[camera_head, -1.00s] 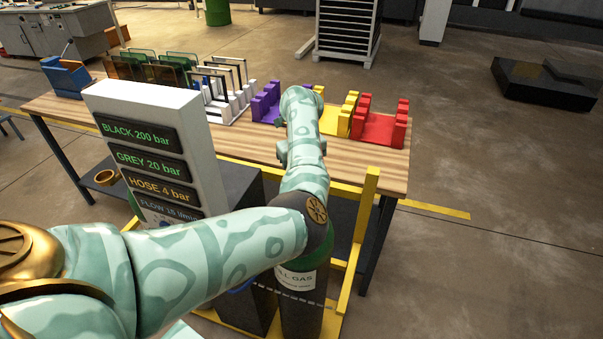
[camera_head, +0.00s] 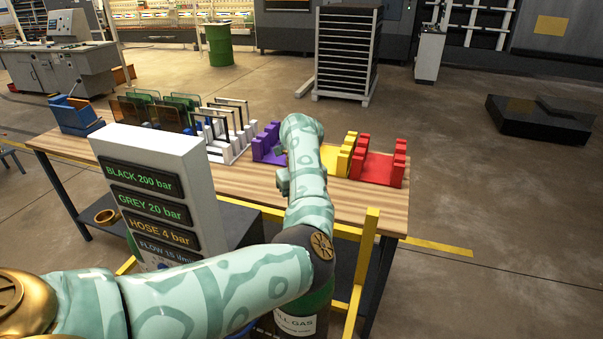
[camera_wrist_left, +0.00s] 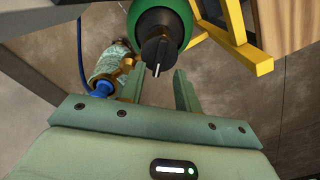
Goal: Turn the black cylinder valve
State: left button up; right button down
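My left gripper (camera_wrist_left: 159,72) is open, with its two green fingers apart and nothing clamped between them. The black valve (camera_wrist_left: 157,48), with a pale pointer, shows just beyond the fingertips, in line with the gap. It sits on top of a green gas cylinder (camera_wrist_left: 182,18). In the head view my left arm hides the valve, and only part of the labelled cylinder (camera_head: 297,323) shows under my elbow. My left gripper is hidden in the head view. My right gripper is not in view.
A white panel (camera_head: 205,165) with pressure readouts stands left of my forearm. A yellow frame (camera_head: 361,262) rises beside the cylinder; it also shows in the left wrist view (camera_wrist_left: 240,35). Behind is a wooden table (camera_head: 385,208) with coloured racks. A blue hose (camera_wrist_left: 80,50) hangs left of the valve.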

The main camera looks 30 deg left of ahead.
pick_arm(q)
notch_tip(320, 180, up, 12)
jog(key=p, duration=0.2)
dwell(0.4)
